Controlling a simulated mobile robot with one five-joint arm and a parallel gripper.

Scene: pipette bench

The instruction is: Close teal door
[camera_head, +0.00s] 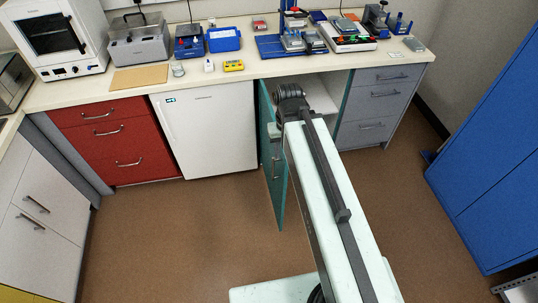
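The teal door (278,189) stands swung out from the cabinet under the bench, its lower corner reaching forward over the floor. The open cabinet (331,82) has a pale inside, partly hidden by my arm. My arm runs from the bottom of the picture up to the cabinet opening, just right of the door. The dark end of my arm, with my gripper (291,92), is at the opening near the door's upper part. The fingers cannot be made out, and I cannot tell whether it touches the door.
A white appliance (207,130) and red drawers (105,140) stand left of the door. Grey drawers (372,105) stand right of the opening. A blue cabinet (490,160) is at the far right. The brown floor (190,235) left of the door is clear.

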